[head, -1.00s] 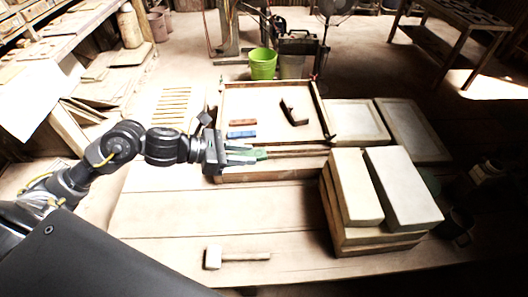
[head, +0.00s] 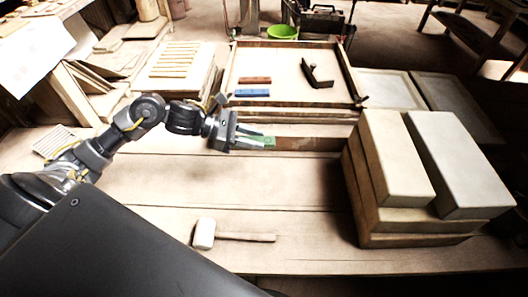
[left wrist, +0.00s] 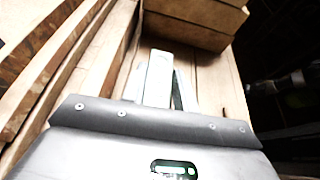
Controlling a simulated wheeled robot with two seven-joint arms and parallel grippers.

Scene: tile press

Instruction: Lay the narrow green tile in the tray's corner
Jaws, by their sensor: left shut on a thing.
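The wooden tray (head: 356,101) stands at the back centre of the bench, with a red tile (head: 254,80) and a blue tile (head: 252,93) lying inside near its left side. My left gripper (head: 262,142) is in front of the tray's front wall, pointing right. It is shut on the green tile (head: 269,142), of which only a little green shows at the fingertips. In the left wrist view the pale green tile or fingers (left wrist: 157,78) point away over the bench; I cannot separate them clearly. My right gripper is not in view.
A dark hand tool (head: 317,75) lies inside the tray at right. Stacked pale slabs (head: 450,160) stand on the right of the bench. A white mallet (head: 204,233) lies near the front. The bench's middle (head: 200,180) is clear.

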